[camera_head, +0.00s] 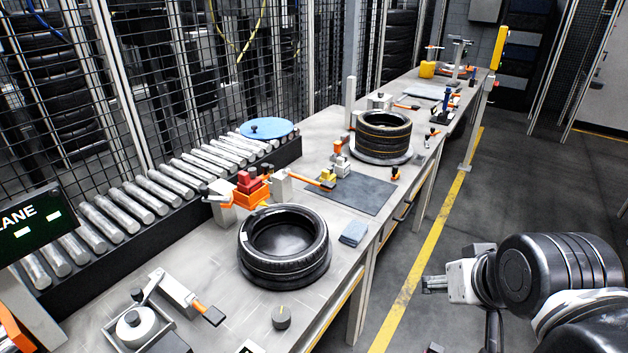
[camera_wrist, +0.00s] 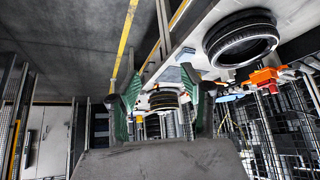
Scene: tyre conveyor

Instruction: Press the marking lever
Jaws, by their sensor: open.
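Several levers stand on the long grey bench, and I cannot tell for sure which is the marking lever. One lever with an orange and black handle (camera_head: 207,313) slopes down from a metal arm at the near left, beside a white round device (camera_head: 136,325). Another orange-handled lever (camera_head: 312,181) reaches over a dark mat behind the near tyre. My gripper (camera_head: 434,284) is open and empty, out over the floor to the right of the bench, apart from every lever. In the wrist view its two green-padded fingers (camera_wrist: 160,78) stand wide apart.
Stacked tyres (camera_head: 383,134) stand farther back. A roller conveyor (camera_head: 150,190) and mesh fence line the left. The floor beside the bench is clear.

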